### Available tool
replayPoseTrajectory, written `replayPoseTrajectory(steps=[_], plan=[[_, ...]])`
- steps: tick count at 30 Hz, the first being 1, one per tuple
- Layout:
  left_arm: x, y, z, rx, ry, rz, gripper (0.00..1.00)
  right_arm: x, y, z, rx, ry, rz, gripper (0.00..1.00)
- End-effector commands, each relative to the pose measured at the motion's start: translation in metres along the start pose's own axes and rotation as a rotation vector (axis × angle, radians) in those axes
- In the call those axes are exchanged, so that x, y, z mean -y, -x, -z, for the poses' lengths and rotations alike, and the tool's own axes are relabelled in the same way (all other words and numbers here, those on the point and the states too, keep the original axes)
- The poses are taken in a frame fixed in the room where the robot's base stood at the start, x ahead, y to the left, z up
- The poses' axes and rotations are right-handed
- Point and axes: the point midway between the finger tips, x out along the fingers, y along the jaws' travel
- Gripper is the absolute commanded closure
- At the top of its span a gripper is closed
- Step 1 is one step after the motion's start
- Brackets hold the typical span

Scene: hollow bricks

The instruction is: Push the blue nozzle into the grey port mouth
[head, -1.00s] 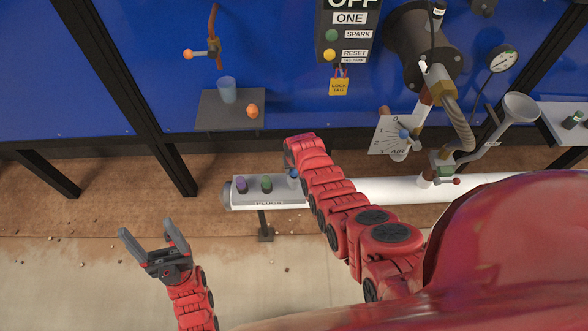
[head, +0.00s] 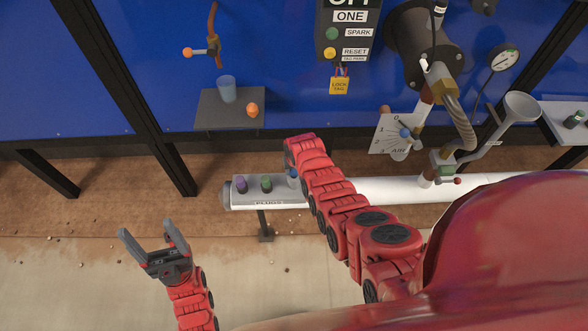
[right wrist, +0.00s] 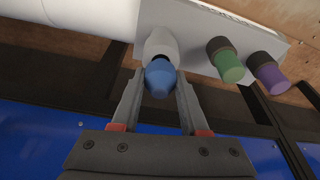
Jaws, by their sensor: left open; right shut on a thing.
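The blue nozzle (right wrist: 159,78) has a rounded blue end and a pale grey collar. In the right wrist view it sits between the fingers of my right gripper (right wrist: 159,92), which is shut on it, with the collar against the grey plug rack (right wrist: 200,18). In the head view only a bit of the blue nozzle (head: 292,176) shows beside my right arm, and the right gripper is hidden. My left gripper (head: 150,238) is open and empty over the floor. I cannot tell for sure which part is the grey port mouth; a dark grey cylinder (head: 412,42) is on the blue wall.
The rack also holds a purple plug (head: 241,184) and a green plug (head: 266,183). A wall shelf (head: 231,113) bears a blue cup (head: 226,87) and an orange ball (head: 252,109). A control box (head: 347,30), an air dial (head: 393,136) and a funnel (head: 521,107) crowd the right.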

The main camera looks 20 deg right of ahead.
Motion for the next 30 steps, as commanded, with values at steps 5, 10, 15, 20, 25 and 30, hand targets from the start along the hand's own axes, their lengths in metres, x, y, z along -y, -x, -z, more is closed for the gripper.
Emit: replayPoseTrajectory(steps=[5, 10, 15, 20, 25, 30], plan=[[0.000, 0.005, -0.001, 0.000, 0.000, 0.000, 0.24, 0.000, -0.005, -0.001, 0.000, 0.000, 0.000, 1.00], [0.000, 0.009, -0.002, 0.000, 0.000, 0.000, 0.24, 0.000, -0.009, -0.002, -0.001, 0.000, 0.000, 1.00], [-0.001, 0.010, -0.002, 0.000, 0.000, 0.000, 0.24, 0.000, -0.011, -0.003, -0.001, 0.000, 0.000, 0.49], [-0.001, 0.010, -0.002, 0.000, 0.000, 0.000, 0.24, 0.000, -0.011, -0.003, -0.001, 0.000, 0.000, 0.21], [-0.001, 0.010, -0.002, 0.000, 0.000, 0.000, 0.24, 0.000, -0.011, -0.003, -0.001, 0.000, 0.000, 0.21], [-0.001, 0.010, -0.002, 0.000, 0.000, 0.000, 0.24, 0.000, -0.011, -0.003, 0.000, 0.000, 0.000, 0.21]])
